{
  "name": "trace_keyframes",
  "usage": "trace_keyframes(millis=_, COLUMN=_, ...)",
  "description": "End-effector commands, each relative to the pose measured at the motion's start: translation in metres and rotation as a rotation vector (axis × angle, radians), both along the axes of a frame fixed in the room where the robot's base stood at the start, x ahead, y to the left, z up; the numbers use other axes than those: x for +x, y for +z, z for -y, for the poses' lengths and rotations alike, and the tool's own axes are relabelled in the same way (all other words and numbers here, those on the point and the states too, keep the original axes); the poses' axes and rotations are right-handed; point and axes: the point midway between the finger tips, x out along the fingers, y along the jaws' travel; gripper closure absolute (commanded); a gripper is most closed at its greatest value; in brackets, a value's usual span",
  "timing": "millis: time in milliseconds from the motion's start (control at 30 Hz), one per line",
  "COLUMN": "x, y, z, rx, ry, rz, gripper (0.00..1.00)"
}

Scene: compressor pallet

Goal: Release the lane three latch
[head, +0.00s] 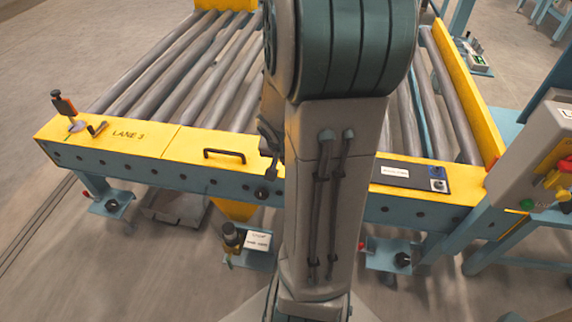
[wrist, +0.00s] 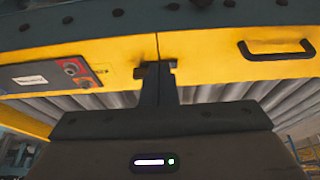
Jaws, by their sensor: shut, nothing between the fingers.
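The lane three end beam (head: 150,140) is yellow and carries the label LANE 3 at its left. I cannot tell which part is the latch. In the wrist view my gripper (wrist: 157,70) is shut and empty over the yellow beam, between a black pull handle (wrist: 277,49) and a dark control panel (wrist: 52,76). It is far from the lever. In the head view my arm hides most of the gripper.
Grey rollers (head: 170,70) fill the lane behind the beam. The black pull handle (head: 225,155) and the panel (head: 412,177) stand out on the beam. A grey control box (head: 535,150) is at the right. A small bracket with a sign (head: 258,241) hangs below.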

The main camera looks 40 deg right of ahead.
Motion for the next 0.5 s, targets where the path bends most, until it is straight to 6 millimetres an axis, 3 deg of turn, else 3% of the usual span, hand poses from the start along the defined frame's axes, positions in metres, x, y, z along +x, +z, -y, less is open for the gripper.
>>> trace_keyframes(millis=333, x=0.0, y=-0.001, z=0.0, rx=0.002, ry=-0.002, rz=0.002, gripper=1.0)
trace_keyframes(millis=500, x=0.003, y=-0.013, z=0.003, rx=0.003, ry=-0.002, rz=0.002, gripper=1.0)
